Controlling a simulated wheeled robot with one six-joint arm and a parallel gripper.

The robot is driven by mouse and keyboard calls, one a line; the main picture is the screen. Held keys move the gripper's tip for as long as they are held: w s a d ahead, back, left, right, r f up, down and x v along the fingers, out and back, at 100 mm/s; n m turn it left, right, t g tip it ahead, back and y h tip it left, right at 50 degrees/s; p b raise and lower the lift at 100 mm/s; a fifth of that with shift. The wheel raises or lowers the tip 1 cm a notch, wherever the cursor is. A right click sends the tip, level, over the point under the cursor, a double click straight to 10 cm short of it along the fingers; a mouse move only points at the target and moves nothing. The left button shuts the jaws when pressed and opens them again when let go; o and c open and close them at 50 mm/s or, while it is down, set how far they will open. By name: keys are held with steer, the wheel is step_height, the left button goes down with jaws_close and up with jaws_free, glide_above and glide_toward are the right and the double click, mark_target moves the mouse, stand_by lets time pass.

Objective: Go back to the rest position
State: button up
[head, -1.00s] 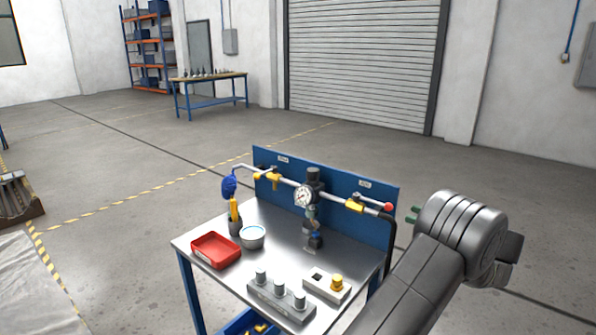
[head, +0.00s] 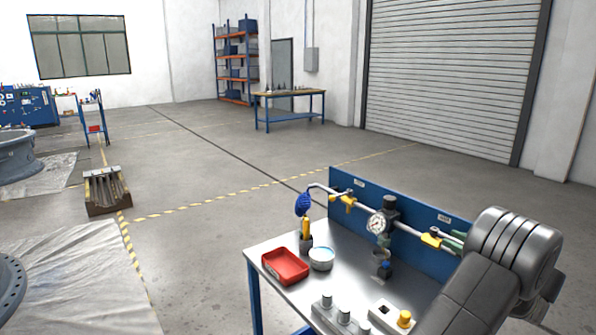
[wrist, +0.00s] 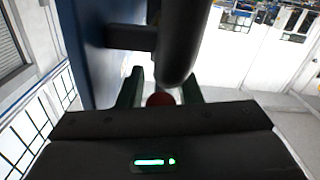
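My gripper (head: 457,238) is at the right end of the pipe on the blue panel, its green fingers beside the right yellow valve (head: 430,241). In the wrist view my gripper (wrist: 162,92) is open, with one finger on each side of a red knob (wrist: 160,99) and a narrow gap showing on both sides. In the head view my arm covers the panel's right end, and I cannot see the red knob. The left yellow valve (head: 348,200) and a gauge (head: 377,224) sit on the same pipe.
The steel table (head: 330,285) carries a red tray (head: 285,266), a bowl (head: 321,258), a tool cup (head: 306,241), a grey block with knobs (head: 343,318) and a yellow button box (head: 404,318). The blue panel (head: 410,212) stands behind. Open floor (head: 200,240) lies left.

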steer(key=b+v, duration=0.2)
steer(key=v, duration=1.2)
steer(key=p+x, duration=0.2)
steer(key=x, duration=1.2)
steer(key=shift+a+f, duration=0.1)
steer(key=shift+s+a+m+t+h, duration=0.1)
steer(key=shift+s+m+t+h, duration=0.05)
steer(key=shift+m+t+h, duration=0.2)
steer(key=shift+r, duration=0.2)
